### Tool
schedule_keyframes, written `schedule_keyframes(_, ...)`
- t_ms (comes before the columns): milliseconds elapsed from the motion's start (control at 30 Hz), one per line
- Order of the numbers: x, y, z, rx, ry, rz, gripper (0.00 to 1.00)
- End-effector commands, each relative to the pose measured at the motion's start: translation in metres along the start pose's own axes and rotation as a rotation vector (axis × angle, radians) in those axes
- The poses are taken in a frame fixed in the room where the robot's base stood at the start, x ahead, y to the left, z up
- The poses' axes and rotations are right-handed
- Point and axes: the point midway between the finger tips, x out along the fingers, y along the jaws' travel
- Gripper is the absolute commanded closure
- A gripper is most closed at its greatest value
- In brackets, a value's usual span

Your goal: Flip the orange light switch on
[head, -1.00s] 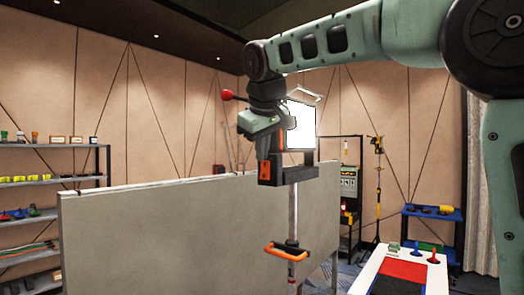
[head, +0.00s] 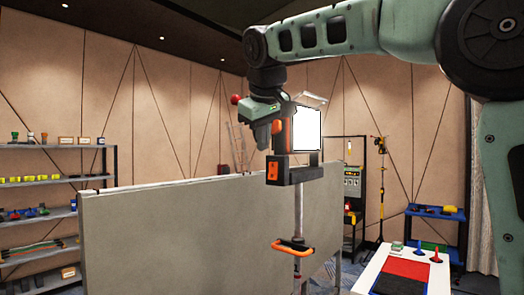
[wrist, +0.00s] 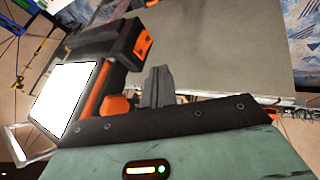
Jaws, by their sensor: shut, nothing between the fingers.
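The orange light switch (head: 272,171) is a rocker on the end of a black box (head: 300,174) under a bright white panel (head: 307,130). The switch also shows in the wrist view (wrist: 143,44), upper middle, on the box's end. My gripper (head: 262,138) is just above and slightly left of the switch in the head view. In the wrist view its grey fingers (wrist: 157,86) are together and empty, below the switch in the picture, seemingly apart from it. Whether the rocker is pressed is too small to tell.
A pole with an orange handle (head: 293,247) stands below the box. A long grey partition (head: 190,235) lies behind it. Shelves (head: 50,180) stand at the left. A white table with red and black panels (head: 367,268) is at the lower right.

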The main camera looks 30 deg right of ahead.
Motion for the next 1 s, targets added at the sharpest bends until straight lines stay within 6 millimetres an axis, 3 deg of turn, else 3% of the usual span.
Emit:
schedule_keyframes(433,-0.064,0.011,-0.003,0.000,0.004,-0.001,1.00)
schedule_keyframes(1000,-0.070,0.012,-0.003,-0.001,0.002,-0.002,1.00)
